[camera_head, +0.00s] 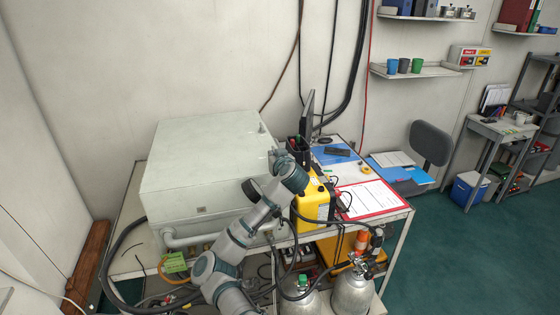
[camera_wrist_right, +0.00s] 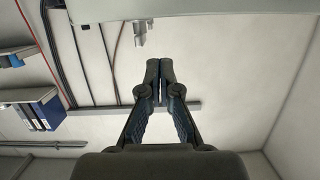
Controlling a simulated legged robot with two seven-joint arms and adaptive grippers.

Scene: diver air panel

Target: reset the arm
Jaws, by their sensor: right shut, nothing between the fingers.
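My right arm (camera_head: 240,235) rises from the bottom of the head view and reaches over the front of the bench, beside the large pale grey box (camera_head: 205,160). Its wrist is bent near the box's right side, and its fingers are hard to make out there. In the right wrist view my right gripper (camera_wrist_right: 160,75) is shut, with its fingertips together and nothing between them. A pale surface and a small metal fitting (camera_wrist_right: 140,30) show beyond the tips, apart from them. My left gripper is not in view.
A yellow case (camera_head: 313,203) stands close to my right wrist. A red-edged clipboard (camera_head: 370,199) lies on the bench (camera_head: 398,216). Gas cylinders (camera_head: 352,293) and hoses crowd the space below. The green floor (camera_head: 440,250) to the right is open.

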